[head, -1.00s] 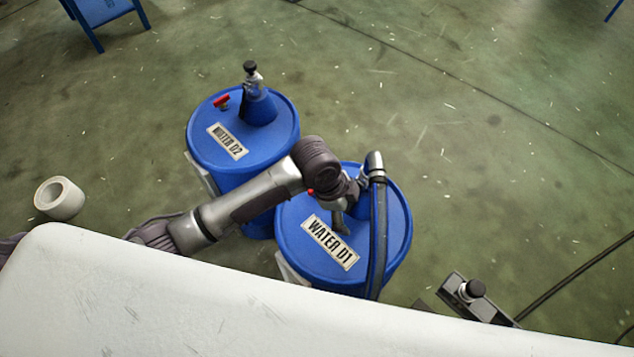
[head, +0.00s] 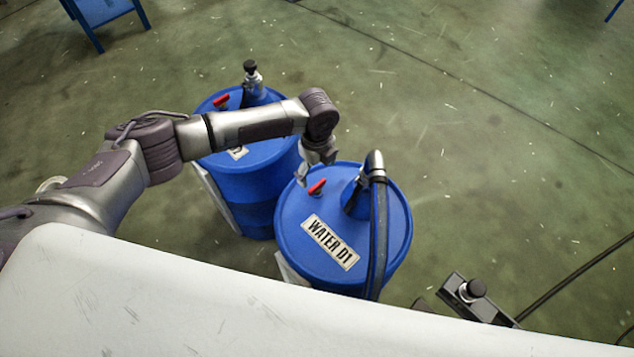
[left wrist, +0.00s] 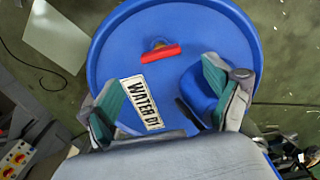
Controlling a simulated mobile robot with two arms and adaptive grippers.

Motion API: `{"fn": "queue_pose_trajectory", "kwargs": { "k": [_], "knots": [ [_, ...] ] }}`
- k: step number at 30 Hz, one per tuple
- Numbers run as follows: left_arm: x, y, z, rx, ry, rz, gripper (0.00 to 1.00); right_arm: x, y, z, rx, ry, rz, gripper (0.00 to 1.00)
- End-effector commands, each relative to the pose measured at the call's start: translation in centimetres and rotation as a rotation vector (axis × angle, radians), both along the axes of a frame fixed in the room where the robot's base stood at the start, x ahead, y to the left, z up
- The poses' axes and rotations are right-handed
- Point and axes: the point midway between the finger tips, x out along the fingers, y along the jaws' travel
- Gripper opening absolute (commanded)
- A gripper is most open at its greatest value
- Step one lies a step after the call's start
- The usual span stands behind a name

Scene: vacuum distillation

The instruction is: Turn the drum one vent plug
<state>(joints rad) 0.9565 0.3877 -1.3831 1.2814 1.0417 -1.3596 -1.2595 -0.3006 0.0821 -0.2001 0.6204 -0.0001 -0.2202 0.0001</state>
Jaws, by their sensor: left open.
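Drum one (head: 290,243) is a blue drum labelled WATER D1 (head: 330,242). Its vent plug, with a red bar handle (head: 317,187), sits on the lid near the rear left rim. In the left wrist view the red handle (left wrist: 161,53) lies nearly crosswise above the label (left wrist: 143,103). My left gripper (head: 303,178) is beside and above the plug in the head view, apart from it as far as I can tell. In the left wrist view its fingers (left wrist: 160,88) are spread wide with nothing between the tips. My right gripper is not in view.
A black hose (head: 378,240) rises from drum one's neck through a metal elbow (head: 375,165). A second blue drum (head: 255,213), with its own red handle (head: 221,101), stands behind my left arm. A white surface (head: 200,310) fills the foreground. The floor to the right is mostly clear.

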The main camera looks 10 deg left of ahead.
Motion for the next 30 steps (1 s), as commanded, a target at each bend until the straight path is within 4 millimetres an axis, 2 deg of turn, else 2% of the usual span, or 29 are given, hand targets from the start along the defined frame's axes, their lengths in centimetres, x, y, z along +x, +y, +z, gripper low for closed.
{"fn": "queue_pose_trajectory", "kwargs": {
  "k": [3,9,15,23,30],
  "knots": [
    [0.0,0.0,-2.6,0.001,0.002,0.001,0.9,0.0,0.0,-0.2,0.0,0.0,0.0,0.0],
    [0.0,-0.1,-5.7,0.0,0.0,0.001,0.9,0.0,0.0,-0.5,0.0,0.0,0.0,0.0],
    [0.0,0.0,-6.9,-0.001,-0.001,0.0,0.9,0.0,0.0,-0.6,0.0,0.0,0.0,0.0],
    [0.0,0.0,-6.9,-0.001,-0.001,0.0,0.9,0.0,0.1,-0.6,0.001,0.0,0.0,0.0],
    [0.0,0.0,-6.9,-0.001,-0.001,0.001,0.51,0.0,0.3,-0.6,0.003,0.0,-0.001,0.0]
  ]
}}
